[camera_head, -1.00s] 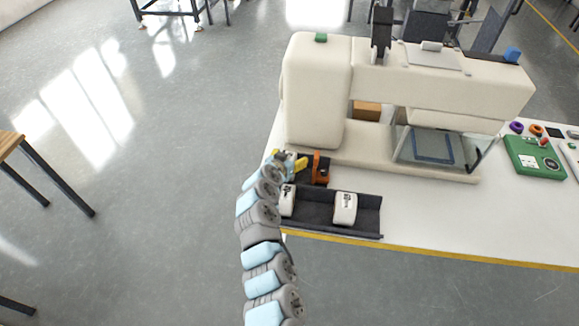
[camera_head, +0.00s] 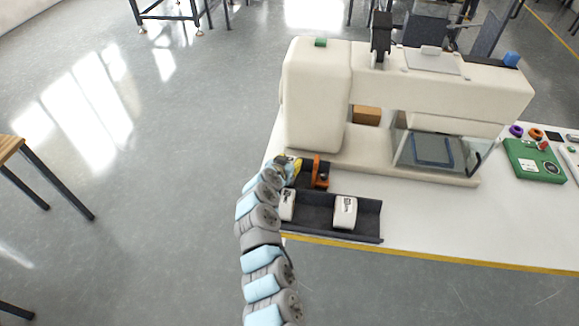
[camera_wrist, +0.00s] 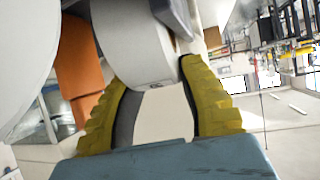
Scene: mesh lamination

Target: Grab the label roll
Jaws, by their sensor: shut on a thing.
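The label roll (camera_wrist: 138,42) looks like a plain white cylinder in the wrist view. The yellow fingers of my gripper (camera_wrist: 153,74) press on its near part from both sides, with the roll's far part reaching beyond the fingertips. In the head view my gripper (camera_head: 296,168) is at the left end of the table, just left of an orange holder (camera_head: 319,171). The label roll is hidden there behind the gripper and wrist. I cannot tell whether the roll still rests on something.
A dark tray (camera_head: 317,215) with white printed blocks (camera_head: 344,212) lies in front of my gripper. A big cream machine (camera_head: 316,95) stands close behind. The holder's orange side (camera_wrist: 80,60) is left of the roll in the wrist view.

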